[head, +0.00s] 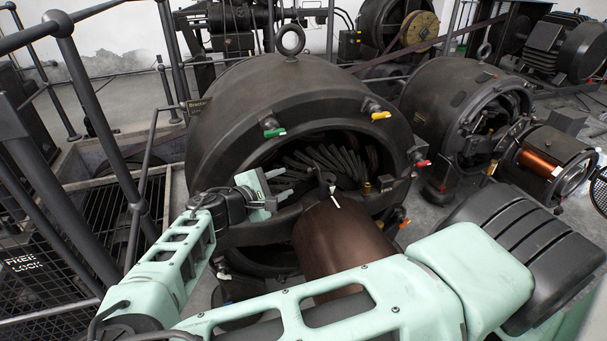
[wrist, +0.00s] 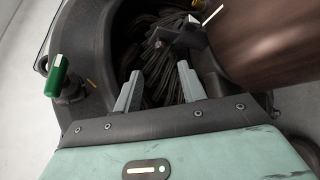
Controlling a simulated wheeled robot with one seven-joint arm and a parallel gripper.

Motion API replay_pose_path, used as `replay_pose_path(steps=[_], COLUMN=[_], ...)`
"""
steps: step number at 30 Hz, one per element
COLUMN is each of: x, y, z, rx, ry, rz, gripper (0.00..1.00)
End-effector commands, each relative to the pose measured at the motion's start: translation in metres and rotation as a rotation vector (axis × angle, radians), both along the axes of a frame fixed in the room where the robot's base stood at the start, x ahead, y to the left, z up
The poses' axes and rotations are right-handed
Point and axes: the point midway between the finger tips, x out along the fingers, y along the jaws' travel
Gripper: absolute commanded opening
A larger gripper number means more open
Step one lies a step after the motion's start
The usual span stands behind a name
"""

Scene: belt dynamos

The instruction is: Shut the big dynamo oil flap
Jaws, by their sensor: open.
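The big dynamo (head: 245,105) is a dark round housing with an open front showing windings, and a lifting ring on top. Coloured levers sit around its rim: green (head: 274,132), yellow (head: 380,115), red (head: 423,163) and orange (head: 404,224). A small dark bracket with a white tip (head: 328,183) stands above the brown cylinder (head: 340,235); it also shows in the wrist view (wrist: 183,40). I cannot tell for sure which part is the oil flap. My gripper (head: 294,182) is open and empty, before the dynamo's open front. In the wrist view its fingers (wrist: 160,85) point toward the windings and the bracket.
A second dynamo (head: 455,95) with a copper-coloured end (head: 540,162) stands at the right. Railings (head: 85,90) and mesh flooring (head: 100,215) lie at the left. The green lever (wrist: 58,78) is left of my fingers in the wrist view. A grey motor (head: 560,45) stands behind.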

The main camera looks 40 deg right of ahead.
Motion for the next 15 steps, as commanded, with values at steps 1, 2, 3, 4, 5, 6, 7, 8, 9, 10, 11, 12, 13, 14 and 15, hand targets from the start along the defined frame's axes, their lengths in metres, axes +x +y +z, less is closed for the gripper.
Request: replay_pose_path(steps=[1,2,3,4,5,6,7,8,9,10,11,12,13,14,15], x=[0.002,0.004,0.006,0.008,0.009,0.012,0.013,0.015,0.016,0.018,0.019,0.021,0.021,0.022,0.023], y=[-0.012,-0.018,-0.026,-0.032,-0.037,-0.045,-0.05,-0.055,-0.062,-0.066,-0.07,-0.075,-0.078,-0.081,-0.084], z=[-0.003,-0.005,-0.007,-0.008,-0.009,-0.011,-0.012,-0.014,-0.015,-0.016,-0.017,-0.018,-0.019,-0.02,-0.021], rx=[-0.002,-0.001,-0.002,-0.002,-0.002,0.0,-0.001,-0.001,-0.001,-0.001,0.0,0.001,0.0,0.0,0.0], ry=[-0.001,-0.001,0.0,0.0,0.0,-0.001,0.0,0.0,0.0,-0.001,-0.001,-0.001,-0.001,0.0,0.0], rz=[-0.006,-0.004,-0.005,-0.004,-0.005,-0.005,-0.004,-0.004,-0.004,-0.003,-0.003,-0.003,-0.002,-0.001,-0.001], gripper=[0.41,0.41,0.41,0.41,0.41,0.41,0.41,0.41,0.41,0.41,0.41,0.41,0.41,0.41,0.41])
